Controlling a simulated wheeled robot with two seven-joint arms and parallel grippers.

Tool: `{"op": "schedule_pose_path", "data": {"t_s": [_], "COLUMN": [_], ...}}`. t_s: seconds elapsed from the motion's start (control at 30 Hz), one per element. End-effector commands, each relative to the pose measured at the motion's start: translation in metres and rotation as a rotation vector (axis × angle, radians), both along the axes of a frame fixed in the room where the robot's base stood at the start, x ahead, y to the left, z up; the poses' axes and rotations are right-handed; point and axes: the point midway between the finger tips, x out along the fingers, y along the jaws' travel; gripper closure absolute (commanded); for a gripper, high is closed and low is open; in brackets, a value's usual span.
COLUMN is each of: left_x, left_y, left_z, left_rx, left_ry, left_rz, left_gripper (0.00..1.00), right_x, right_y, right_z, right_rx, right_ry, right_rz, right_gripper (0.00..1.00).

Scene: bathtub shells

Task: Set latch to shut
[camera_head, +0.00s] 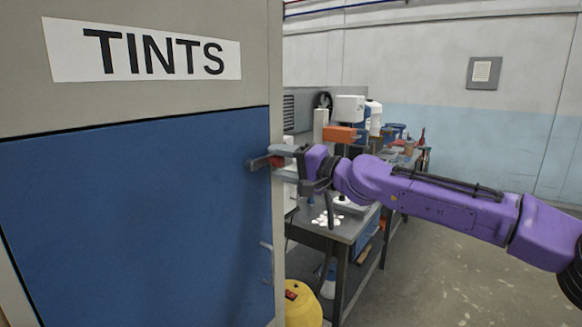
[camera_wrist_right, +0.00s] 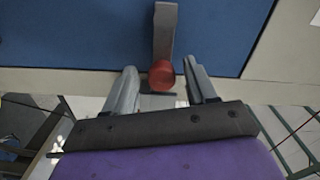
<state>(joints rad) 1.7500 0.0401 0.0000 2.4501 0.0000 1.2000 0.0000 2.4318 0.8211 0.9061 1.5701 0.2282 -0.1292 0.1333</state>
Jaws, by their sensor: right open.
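The latch (camera_head: 258,163) is on the right edge of a blue cabinet door under a sign reading TINTS. In the right wrist view it is a grey bar (camera_wrist_right: 165,30) with a round red end (camera_wrist_right: 161,74), pointing away from my gripper across the blue panel. My right gripper (camera_head: 281,160) reaches in from the right, level with the latch. In its wrist view, the fingers (camera_wrist_right: 162,84) are open, one on each side of the red end. I cannot tell whether they touch it. My left gripper is not in view.
The cabinet (camera_head: 130,210) fills the left side. Behind my right arm stands a workbench (camera_head: 345,232) crowded with tools and containers. A yellow rounded object (camera_head: 303,308) sits low beside the cabinet. The floor (camera_head: 450,285) at the lower right is clear.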

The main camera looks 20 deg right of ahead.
Motion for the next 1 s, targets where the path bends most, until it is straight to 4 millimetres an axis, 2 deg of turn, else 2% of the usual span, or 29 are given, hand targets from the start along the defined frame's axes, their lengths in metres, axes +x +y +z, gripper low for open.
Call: {"op": "schedule_pose_path", "data": {"t_s": [0.2, 0.4, 0.6, 1.0], "left_x": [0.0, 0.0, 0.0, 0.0], "left_y": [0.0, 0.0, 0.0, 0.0], "left_z": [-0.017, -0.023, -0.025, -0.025], "left_rx": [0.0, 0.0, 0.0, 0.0], "left_ry": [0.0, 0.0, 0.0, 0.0], "left_rz": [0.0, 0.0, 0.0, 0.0], "left_gripper": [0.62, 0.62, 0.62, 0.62], "right_x": [-0.039, -0.067, -0.077, -0.077], "right_y": [-0.03, -0.052, -0.059, -0.06], "right_z": [-0.002, -0.001, -0.002, -0.002], "right_rx": [0.001, -0.001, -0.002, -0.002], "right_ry": [-0.006, -0.003, 0.002, 0.002], "right_rz": [0.0, 0.001, 0.002, 0.001], "right_gripper": [0.44, 0.44, 0.44, 0.44]}}
